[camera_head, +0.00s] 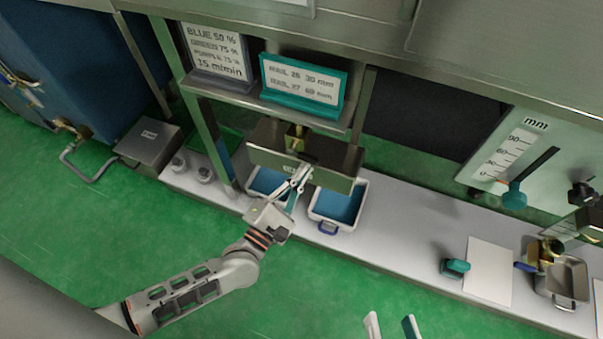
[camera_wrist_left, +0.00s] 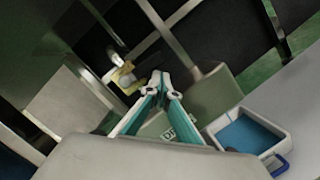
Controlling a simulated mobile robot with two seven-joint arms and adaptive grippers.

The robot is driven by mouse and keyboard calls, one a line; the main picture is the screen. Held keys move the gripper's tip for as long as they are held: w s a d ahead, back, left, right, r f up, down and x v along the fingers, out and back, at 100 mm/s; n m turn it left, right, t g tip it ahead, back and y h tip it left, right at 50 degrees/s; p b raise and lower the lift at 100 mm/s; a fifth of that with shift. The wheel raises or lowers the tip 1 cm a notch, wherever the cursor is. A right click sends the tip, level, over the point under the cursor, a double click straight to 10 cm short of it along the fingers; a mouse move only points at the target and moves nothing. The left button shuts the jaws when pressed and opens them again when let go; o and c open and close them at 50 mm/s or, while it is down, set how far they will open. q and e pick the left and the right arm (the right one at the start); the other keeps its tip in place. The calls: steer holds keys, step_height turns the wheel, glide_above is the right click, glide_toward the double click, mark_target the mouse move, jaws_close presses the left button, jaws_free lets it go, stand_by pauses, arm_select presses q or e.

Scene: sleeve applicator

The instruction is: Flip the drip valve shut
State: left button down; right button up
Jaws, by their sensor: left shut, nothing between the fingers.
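My left gripper (camera_head: 304,170) reaches up to the front of a dark olive box (camera_head: 340,175) with a small label. Its fingers are together and empty; in the left wrist view the closed fingertips (camera_wrist_left: 161,78) are close to a brass fitting (camera_wrist_left: 124,78) with a pale lever-like part. The brass fitting also shows above the box in the head view (camera_head: 295,138). I cannot tell whether the fingertips touch it, or which way its lever points. My right gripper (camera_head: 390,320) shows only as two fingertips, spread apart and empty, at the bottom edge.
Two trays with blue contents stand under the box; the right tray (camera_head: 321,222) has a blue handle. Another brass valve (camera_head: 546,252) sits by a metal pan (camera_head: 566,282) at right. Signs stand on a shelf above. Green floor (camera_head: 330,280) is clear in front.

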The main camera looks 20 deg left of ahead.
arm_select(q)
steer(key=shift+d+r, duration=0.25)
steer(key=shift+r, duration=0.2)
arm_select(e)
steer(key=shift+w+d, duration=0.1)
steer(key=shift+d, duration=0.3)
